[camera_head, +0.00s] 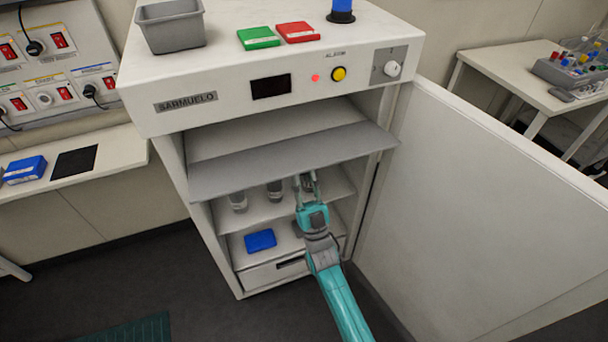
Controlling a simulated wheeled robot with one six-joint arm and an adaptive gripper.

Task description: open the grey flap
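The grey flap (290,163) is a wide panel across the upper part of the open white cabinet. It juts out towards me, with a pale recess visible above it. My gripper (306,179) is just below the flap's front edge, right of its middle. Its fingers look apart, and a glass vessel shows between or behind them. I cannot tell whether the fingertips touch the flap or the glass.
Glass vessels (239,202) stand on the shelf under the flap, close to my gripper. A blue box (260,240) lies on the shelf below. The cabinet door (480,200) stands wide open at the right. A grey bin (170,28) sits on top.

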